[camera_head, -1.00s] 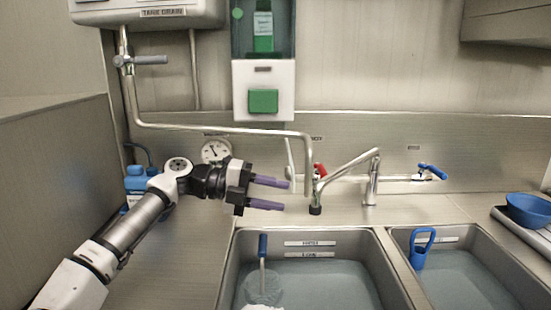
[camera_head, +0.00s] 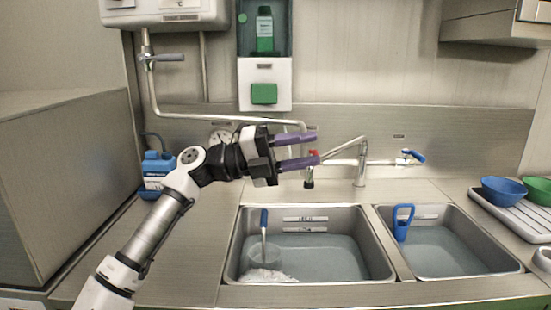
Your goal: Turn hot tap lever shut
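The hot tap lever (camera_head: 314,154) is red and sits at the left end of the mixer tap (camera_head: 345,162) behind the sinks. My gripper (camera_head: 318,149) has two purple fingers pointing right, spread apart, one above the other in the picture. The fingertips overlap the red lever in this view and partly hide it; I cannot tell whether they touch it. Nothing is seen held between the fingers. The blue cold lever (camera_head: 414,156) is at the tap's right end.
Two water-filled sinks, the left sink (camera_head: 321,277) and the right sink (camera_head: 460,272), lie in front of the tap. A pipe (camera_head: 215,119) runs down behind my gripper. A blue bottle (camera_head: 156,172) stands left, and a blue bowl (camera_head: 502,190) sits right on a drainer.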

